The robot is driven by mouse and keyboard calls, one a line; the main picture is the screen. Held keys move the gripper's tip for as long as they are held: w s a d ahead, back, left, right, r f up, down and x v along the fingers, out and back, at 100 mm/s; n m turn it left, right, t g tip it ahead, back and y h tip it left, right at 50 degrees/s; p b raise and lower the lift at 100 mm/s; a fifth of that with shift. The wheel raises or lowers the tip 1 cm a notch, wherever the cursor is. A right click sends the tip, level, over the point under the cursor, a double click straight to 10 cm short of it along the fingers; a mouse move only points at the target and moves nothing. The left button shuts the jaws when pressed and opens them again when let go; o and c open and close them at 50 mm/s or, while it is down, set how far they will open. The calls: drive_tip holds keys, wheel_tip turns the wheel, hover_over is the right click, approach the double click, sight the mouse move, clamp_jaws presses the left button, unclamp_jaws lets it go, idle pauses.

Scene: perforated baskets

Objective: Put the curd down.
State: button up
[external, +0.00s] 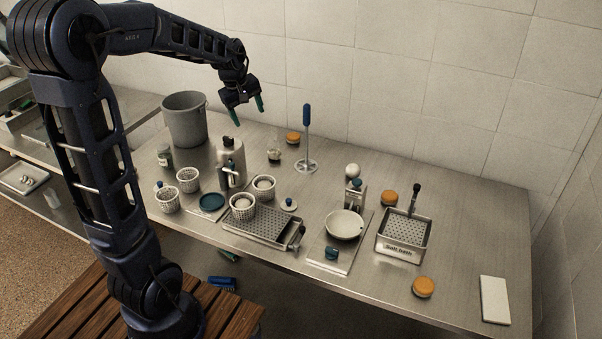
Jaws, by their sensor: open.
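My gripper (248,111) has teal fingertips spread apart. It is open and empty, high above the back of the steel table, between the grey bucket and the blue-handled tool. Which thing is the curd is not certain. White, curd-like contents show in a perforated basket (264,194) right of the steel flask and in another basket (243,214) on the left end of the draining tray (270,229). A white round lump (352,170) sits on top of a small metal stand. Two more white baskets (188,186) (168,206) stand at the left; their insides are hard to see.
A grey bucket (184,121), steel flask (231,163) and upright blue-handled tool (306,135) stand towards the back. A white bowl (344,229) sits on a board; the salt bath (401,249) is right of it.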

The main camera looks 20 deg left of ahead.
drive_tip(key=s+d+r+m, duration=0.1)
drive_tip(key=s+m, duration=0.4)
drive_tip(key=s, duration=0.9)
drive_tip(key=s+d+r+m+t, duration=0.1)
drive_tip(key=s+m, duration=0.5)
drive_tip(key=s, duration=0.9)
drive_tip(key=shift+s+d+r+m+y, duration=0.3)
drive_tip(key=shift+d+r, duration=0.15)
drive_tip(key=shift+d, duration=0.3)
